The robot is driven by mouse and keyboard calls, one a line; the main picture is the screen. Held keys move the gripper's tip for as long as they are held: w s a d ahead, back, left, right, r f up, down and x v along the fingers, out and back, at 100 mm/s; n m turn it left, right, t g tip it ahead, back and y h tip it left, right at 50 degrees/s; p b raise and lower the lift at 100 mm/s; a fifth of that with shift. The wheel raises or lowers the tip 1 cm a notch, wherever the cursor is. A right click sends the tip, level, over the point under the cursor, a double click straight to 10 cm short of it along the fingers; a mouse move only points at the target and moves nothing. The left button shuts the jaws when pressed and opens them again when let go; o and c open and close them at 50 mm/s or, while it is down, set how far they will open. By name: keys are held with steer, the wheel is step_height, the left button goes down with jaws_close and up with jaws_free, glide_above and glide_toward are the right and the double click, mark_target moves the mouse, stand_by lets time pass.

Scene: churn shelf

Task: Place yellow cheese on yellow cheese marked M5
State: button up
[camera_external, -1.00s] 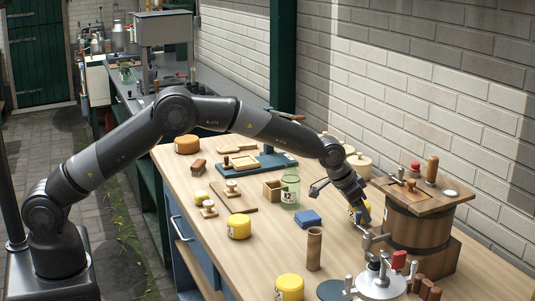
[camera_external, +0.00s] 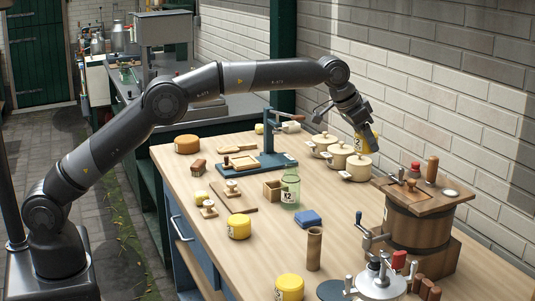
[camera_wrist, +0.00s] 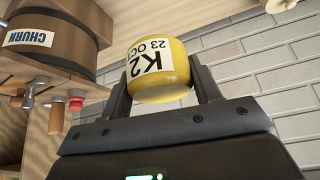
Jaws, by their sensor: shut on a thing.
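My gripper (camera_external: 363,130) is shut on a yellow cheese (camera_external: 365,143) and holds it in the air above the lidded pots, against the brick wall. In the wrist view the cheese (camera_wrist: 172,52) sits between the two fingers, with a white label reading K2 and 23 OCT. One yellow cheese (camera_external: 239,226) sits at the middle left of the table. Another yellow cheese (camera_external: 290,285) sits at the front edge. Both carry white labels too small to read, so I cannot tell which is M5.
A wooden churn (camera_external: 415,222) stands at the right; its CHURN label (camera_wrist: 30,37) shows in the wrist view. Lidded pots (camera_external: 340,154) stand at the back.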

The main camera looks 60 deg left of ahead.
step_height(320, 180, up, 4)
steer(key=shift+r, duration=0.2)
steer(key=s+d+r+m+h, duration=0.1)
steer(key=s+d+r+m, duration=0.2)
steer(key=s+d, duration=0.7)
steer(key=m+g+h, duration=0.2)
steer(key=m, duration=0.2)
glide_above(299, 284)
steer(key=s+d+f+m, duration=0.1)
steer(key=s, duration=0.5)
steer(key=s+d+f+m, duration=0.1)
steer(key=s+d+f, duration=0.1)
steer(key=s, duration=0.4)
step_height(299, 284, down, 11)
steer(key=shift+h, duration=0.3)
steer(key=w+a+f, duration=0.1)
steer(key=w+f, duration=0.1)
steer(key=w, duration=0.1)
steer(key=w+a+f, duration=0.2)
steer(key=w, duration=0.2)
steer(key=w+a+f, duration=0.2)
steer(key=w+f, duration=0.1)
steer(key=shift+w, duration=0.4)
steer(key=shift+f, duration=2)
